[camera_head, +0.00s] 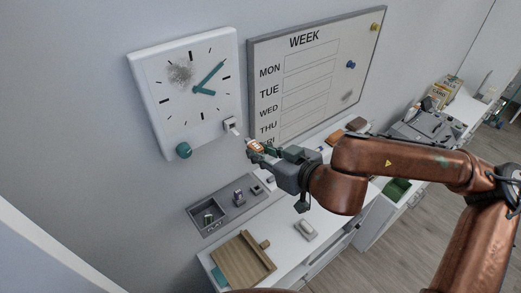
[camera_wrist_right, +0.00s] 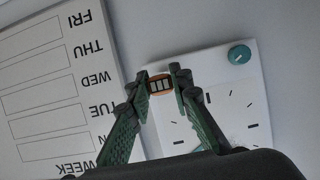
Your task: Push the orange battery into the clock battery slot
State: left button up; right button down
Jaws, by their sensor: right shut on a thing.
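The white square clock (camera_head: 190,90) with teal hands hangs on the wall, and part of it shows in the wrist view (camera_wrist_right: 225,105). A small white battery slot (camera_head: 231,125) sticks out at its lower right corner. My right gripper (camera_head: 254,146) is shut on the orange battery (camera_head: 257,147), just right of and below the slot, apart from it in the head view. In the wrist view the battery (camera_wrist_right: 161,85) sits between the two fingertips, in front of the clock; the slot is not clearly visible there. My left gripper is not in view.
A teal knob (camera_head: 183,150) sits at the clock's lower edge. A week whiteboard (camera_head: 310,75) hangs close on the right. Below, the white desk (camera_head: 284,262) carries a grey tray (camera_head: 222,222) with small items, a wooden tray (camera_head: 243,262) and a small white object (camera_head: 306,229).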

aim_at(236, 133)
jog(key=shift+f+b, duration=0.1)
jog(key=shift+b, duration=0.4)
jog(key=shift+w+a+b, duration=0.2)
jog(key=shift+w+a, duration=0.3)
jog(key=shift+w, duration=0.3)
jog(key=shift+w+a+b, duration=0.2)
jog(key=shift+w+a, duration=0.35)
jog(key=shift+w, duration=0.3)
jog(key=shift+w+a+b, duration=0.2)
jog(key=shift+w+a, duration=0.3)
jog(key=shift+w, duration=0.3)
jog(key=shift+b, duration=0.45)
jog(key=shift+b, duration=0.75)
jog(key=shift+w+a+b, duration=0.35)
jog(key=shift+w+a, duration=0.5)
jog(key=shift+w, duration=0.3)
jog(key=c, duration=1.7)
grip_release()
jog(key=shift+o, duration=0.2)
